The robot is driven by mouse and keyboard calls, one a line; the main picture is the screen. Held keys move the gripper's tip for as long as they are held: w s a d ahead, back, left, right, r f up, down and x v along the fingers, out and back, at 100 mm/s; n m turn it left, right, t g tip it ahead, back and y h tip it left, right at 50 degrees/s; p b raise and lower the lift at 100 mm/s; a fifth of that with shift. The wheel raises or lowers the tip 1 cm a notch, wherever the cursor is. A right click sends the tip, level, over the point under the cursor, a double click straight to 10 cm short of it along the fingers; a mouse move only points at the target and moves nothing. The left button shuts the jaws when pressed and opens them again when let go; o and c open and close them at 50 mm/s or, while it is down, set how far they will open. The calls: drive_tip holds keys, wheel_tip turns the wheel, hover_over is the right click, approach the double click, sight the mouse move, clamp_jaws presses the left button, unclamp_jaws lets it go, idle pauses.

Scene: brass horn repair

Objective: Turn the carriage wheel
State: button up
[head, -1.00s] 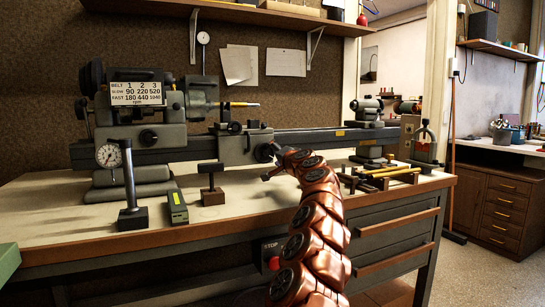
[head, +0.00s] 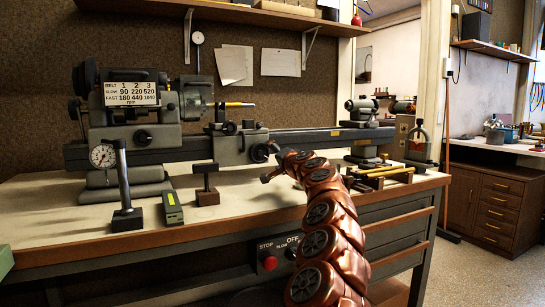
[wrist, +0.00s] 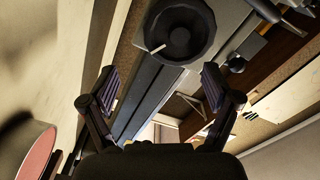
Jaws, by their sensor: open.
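The carriage wheel (head: 261,152) is a small dark round handwheel on the front of the lathe carriage (head: 236,149). In the wrist view the wheel (wrist: 180,32) is a large dark disc with a pale handle at its left, ahead of my fingertips and right of the middle. My gripper (wrist: 161,80) is open and empty, its two fingers spread wide and apart from the wheel. In the head view my gripper (head: 271,167) is small and dark, close by the wheel at its lower right. I cannot tell the exact gap.
The lathe bed (head: 310,138) runs right to the tailstock (head: 362,125). On the bench stand a dial gauge (head: 122,190), a green-topped block (head: 172,207) and a dark T-shaped tool (head: 206,184). Brass rods (head: 385,172) lie at the right. A red stop button (head: 270,263) is below.

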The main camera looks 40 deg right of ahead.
drive_tip(key=shift+s+a+r, duration=0.2)
drive_tip(key=shift+s+a, duration=0.1)
drive_tip(key=shift+s, duration=0.15)
drive_tip(key=shift+s+f, duration=0.15)
drive_tip(key=shift+s, duration=0.15)
drive_tip(key=v, duration=0.8)
drive_tip(key=shift+a, duration=0.2)
